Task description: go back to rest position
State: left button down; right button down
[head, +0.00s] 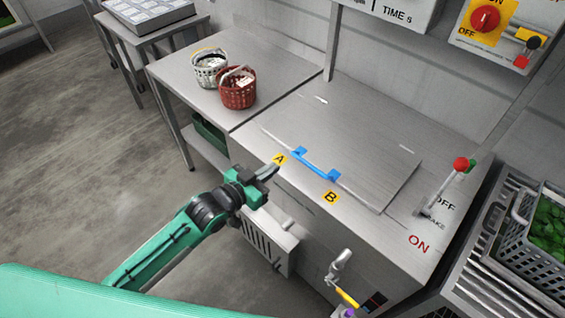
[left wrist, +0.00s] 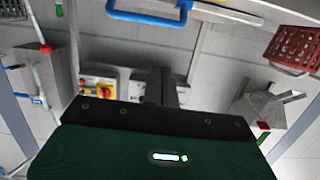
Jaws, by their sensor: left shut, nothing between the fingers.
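My left gripper (head: 268,172) shows in the head view, reaching in from the left on my green arm. It is shut and empty, in front of the steel washer's near edge, close to the yellow A label (head: 279,159). In the left wrist view its dark fingers (left wrist: 168,88) are together at the middle. The blue lid handle (head: 316,165) lies to the right of the gripper, apart from it in the head view. The handle also shows at the top of the left wrist view (left wrist: 150,17). My right gripper is not in view.
The closed steel lid (head: 350,130) covers the washer top. A red basket (head: 238,90) and a white basket (head: 208,68) stand on the left table. A red-knobbed lever (head: 461,164) rises at right, beside a crate of greens (head: 520,245). Open floor lies left.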

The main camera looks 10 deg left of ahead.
pick_arm(q)
jog(key=a+f+n+g+y, duration=0.15)
jog(key=a+f, duration=0.25)
jog(key=f, duration=0.5)
jog(key=a+f+n+y, duration=0.1)
jog(key=a+f+y, duration=0.25)
jog(key=f, duration=0.65)
jog(key=s+a+f+n+g+y, duration=0.1)
jog(key=s+a+f, duration=0.1)
jog(key=s+f, duration=0.35)
jog(key=s+a+f+g+y, duration=0.1)
jog(key=s+a+f, duration=0.15)
jog(key=f, duration=0.65)
jog(key=s+a+f+n+g+y, duration=0.1)
jog(key=s+a+f+g, duration=0.15)
jog(key=f, duration=0.45)
jog(key=s+f+g, duration=0.2)
jog(key=s+f, duration=0.4)
jog(key=s, duration=0.5)
jog(key=s+a+f+g+y, duration=0.1)
jog(key=s+f+g, duration=0.1)
jog(key=s+f, duration=0.5)
jog(key=s+f+g, duration=0.2)
jog(key=s+f, duration=0.4)
jog(key=s, duration=1.1)
jog(key=shift+s+a+f+y, duration=0.15)
jog(key=shift+s+a+y, duration=0.05)
jog(key=shift+a+y, duration=0.1)
